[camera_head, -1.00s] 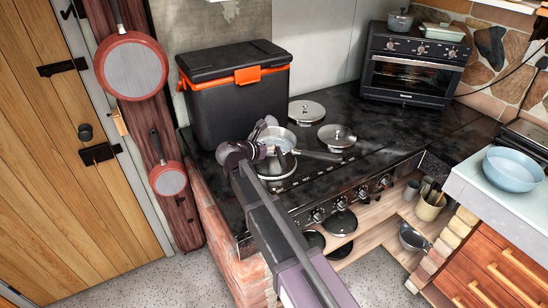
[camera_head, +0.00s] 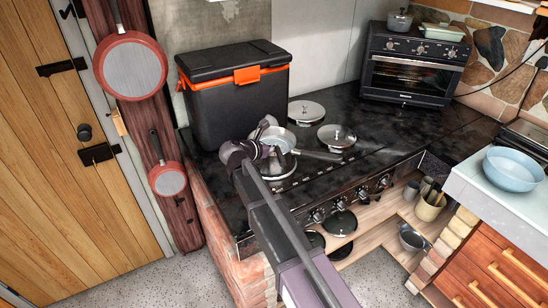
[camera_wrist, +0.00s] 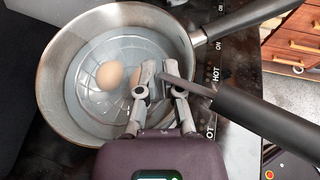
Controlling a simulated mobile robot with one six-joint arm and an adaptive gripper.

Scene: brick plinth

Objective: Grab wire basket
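In the wrist view a steel pan (camera_wrist: 55,62) holds clear water. The wire basket (camera_wrist: 112,98) sits inside it, its thin wires showing faintly under the water. A brown egg (camera_wrist: 109,75) lies in the basket, and a second one is partly hidden behind a finger. The basket's thick dark handle (camera_wrist: 262,112) runs out to the lower right over the pan rim. My gripper (camera_wrist: 158,72) is over the pan, its fingertips close together at the metal stem of this handle. In the head view my gripper (camera_head: 268,135) covers part of the pan (camera_head: 280,172).
The pan's own handle (camera_wrist: 245,30) points to the upper right. A black cooler box (camera_head: 235,105) with an orange latch stands behind my gripper. Lids (camera_head: 337,136) lie right of the pan. A toaster oven (camera_head: 412,65) stands at the back right.

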